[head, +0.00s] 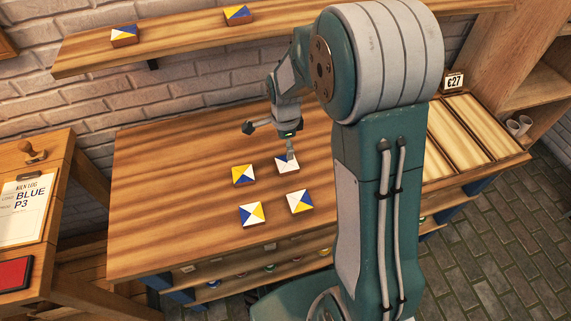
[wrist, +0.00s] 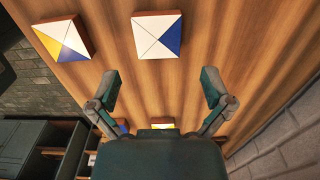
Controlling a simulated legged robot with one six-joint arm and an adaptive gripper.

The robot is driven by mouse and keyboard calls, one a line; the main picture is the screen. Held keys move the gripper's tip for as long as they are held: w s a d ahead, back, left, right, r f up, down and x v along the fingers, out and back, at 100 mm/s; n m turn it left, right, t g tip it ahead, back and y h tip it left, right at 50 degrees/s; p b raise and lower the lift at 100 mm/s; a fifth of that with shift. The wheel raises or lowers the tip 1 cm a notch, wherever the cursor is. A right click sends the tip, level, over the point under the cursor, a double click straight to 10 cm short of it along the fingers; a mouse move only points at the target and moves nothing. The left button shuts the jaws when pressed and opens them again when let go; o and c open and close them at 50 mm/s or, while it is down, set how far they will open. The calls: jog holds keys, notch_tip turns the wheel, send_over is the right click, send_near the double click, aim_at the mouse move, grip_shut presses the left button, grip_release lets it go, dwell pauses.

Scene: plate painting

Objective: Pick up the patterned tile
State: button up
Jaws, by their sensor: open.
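Several square patterned tiles lie flat and apart on the table. In the head view they are a yellow-blue-white tile (head: 243,175), a mostly white tile with blue (head: 281,167), a white-yellow-blue tile (head: 250,215) and another with blue, white and yellow (head: 300,202). My gripper (head: 269,140) is open and empty above the table, near the mostly white tile. In the wrist view, my gripper (wrist: 160,85) has its fingers wide apart. A white-and-blue tile (wrist: 156,35) lies ahead of them, and a yellow-white-blue tile (wrist: 63,38) is at upper left. Two more tiles are partly hidden behind my gripper's body.
A wall shelf (head: 190,40) holds two more tiles. A side table (head: 50,185) with a clipboard (head: 25,210), a stamp and a red pad stands at left. Pale wooden slots (head: 455,140) and a price card (head: 453,82) are at right. The table's left part is clear.

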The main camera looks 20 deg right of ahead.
aim_at(287, 163)
jog(key=shift+f, duration=0.75)
jog(key=shift+s+d+f, duration=0.1)
jog(key=shift+d+f, duration=0.05)
jog(key=shift+f, duration=0.45)
jog(key=f, duration=0.3)
jog(key=shift+d+f, duration=0.2)
jog(key=shift+f, duration=0.2)
jog(key=shift+a+f, duration=0.15)
jog(key=shift+f, duration=0.3)
jog(key=shift+a, duration=0.1)
jog(key=c, duration=1)
